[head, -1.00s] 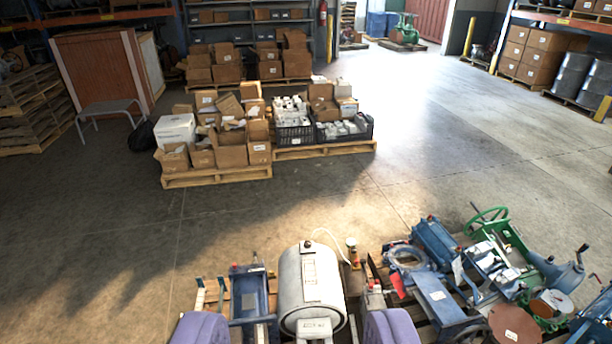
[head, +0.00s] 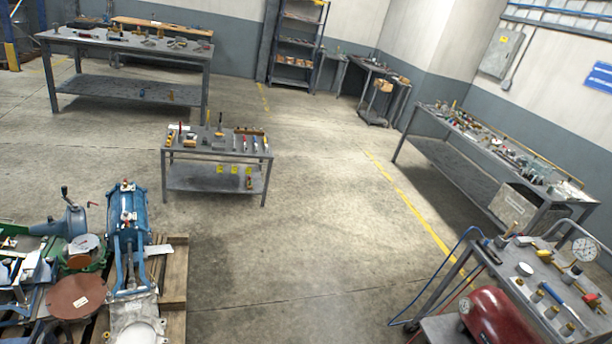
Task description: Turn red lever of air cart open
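The air cart (head: 530,268) stands at the lower right, cut off by the picture's edge. It has a grey top, a red tank (head: 496,316) below it, a round white pressure gauge (head: 584,249) and a blue hose (head: 447,262) looping down its left side. Several brass fittings and a blue-handled tool lie on its top. My gripper is not in view.
A pallet (head: 174,272) with blue valve parts fills the lower left. A small tool table (head: 180,178) stands mid-left. A long bench (head: 470,174) lines the right wall. A large table (head: 128,95) stands at the back left. The middle floor is open.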

